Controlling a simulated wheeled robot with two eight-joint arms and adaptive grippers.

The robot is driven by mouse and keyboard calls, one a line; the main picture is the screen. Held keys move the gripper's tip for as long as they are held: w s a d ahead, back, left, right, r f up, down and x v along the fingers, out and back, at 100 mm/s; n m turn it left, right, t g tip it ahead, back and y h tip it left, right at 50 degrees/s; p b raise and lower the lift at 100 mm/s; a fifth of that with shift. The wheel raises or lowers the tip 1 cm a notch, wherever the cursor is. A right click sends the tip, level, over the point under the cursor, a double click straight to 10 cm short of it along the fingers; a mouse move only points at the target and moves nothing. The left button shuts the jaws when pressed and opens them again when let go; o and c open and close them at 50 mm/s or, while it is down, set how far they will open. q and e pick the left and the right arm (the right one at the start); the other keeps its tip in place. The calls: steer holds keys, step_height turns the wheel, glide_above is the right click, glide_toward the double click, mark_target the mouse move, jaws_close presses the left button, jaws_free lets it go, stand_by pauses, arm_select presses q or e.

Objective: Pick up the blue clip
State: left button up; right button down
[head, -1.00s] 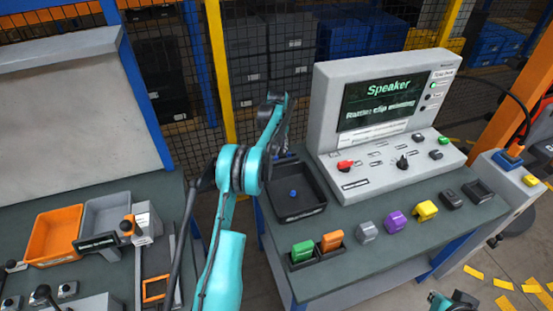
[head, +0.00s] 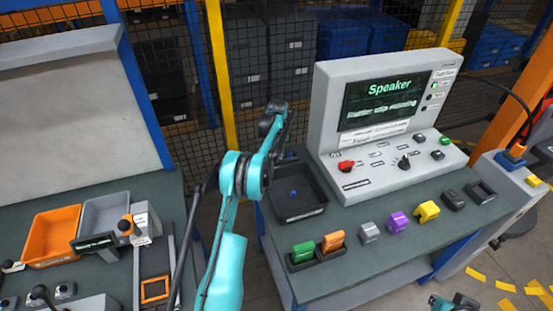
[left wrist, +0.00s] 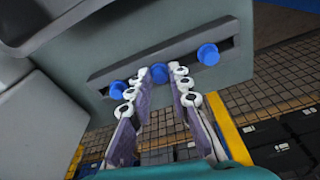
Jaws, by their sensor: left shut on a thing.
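In the left wrist view, several parts of a dark slotted bar (left wrist: 110,78) show on a grey-green surface, with three blue clips in a row. The middle blue clip (left wrist: 159,73) is between the white-padded fingertips of my left gripper (left wrist: 157,82), which is shut on it. The other blue clips are at the left (left wrist: 117,89) and right (left wrist: 208,54), outside the fingers. In the head view, my left arm rises in the middle, and its fingers cannot be made out. My right gripper (head: 455,301) shows only partly at the bottom edge, and its jaws are unclear.
A black tray (head: 312,211) with a small blue piece (head: 294,194) stands beside the grey console (head: 325,110). Several coloured blocks line the bench front, including a purple one (head: 397,222). Orange (head: 42,255) and grey bins stand on the left bench.

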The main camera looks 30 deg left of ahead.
mark_target(277, 157)
arm_select(q)
step_height(277, 157, up, 10)
steer(key=p, duration=0.2)
steer(key=shift+c, duration=0.4)
jaws_close()
